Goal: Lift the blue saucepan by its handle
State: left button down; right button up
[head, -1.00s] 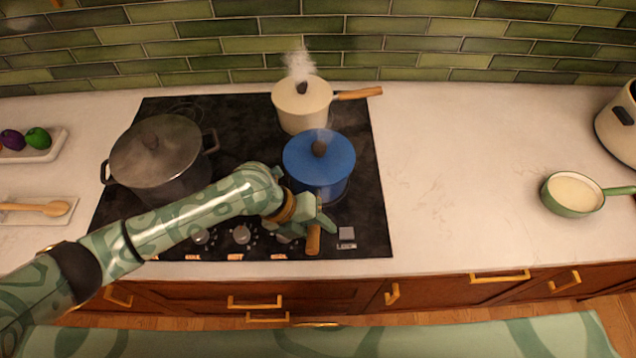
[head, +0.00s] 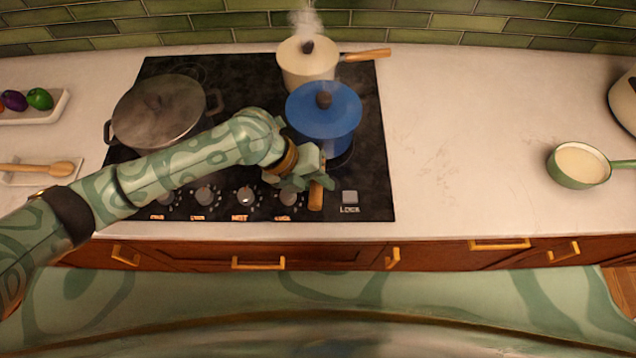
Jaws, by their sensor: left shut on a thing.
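The blue saucepan (head: 323,125) is at the right front of the black cooktop, upright with its blue lid and dark knob on. Its wooden handle (head: 316,197) points toward me. My left gripper (head: 314,180) is shut on this handle, close to the pan, and its fingers hide part of the handle. The handle's end sticks out in front of the fingers. The pan looks slightly raised, but its underside is hidden, so the gap to the cooktop is hard to judge. My right gripper is not in view.
A steaming cream saucepan (head: 306,66) stands close behind the blue one, its handle to the right. A large steel pot (head: 158,112) is at left, behind my left arm. A green pan (head: 577,165) is far right. The counter (head: 460,130) between is clear.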

pick_arm(q)
jog(key=s+r, duration=0.1)
jog(key=r, duration=0.1)
jog(key=s+a+r, duration=0.1)
jog(key=s+r, duration=0.1)
jog(key=s+r+p, duration=0.1)
jog(key=r, duration=0.1)
jog(key=shift+s+a, duration=0.15)
jog(key=shift+s, duration=0.15)
jog(key=s+a+r+p, duration=0.2)
jog(key=s+r+p, duration=0.2)
jog(key=s+r, duration=0.2)
jog(key=s, duration=0.2)
jog(key=shift+s+a+r, duration=0.15)
jog(key=shift+s+r, duration=0.1)
jog(key=shift+s, duration=0.05)
dwell(0.4)
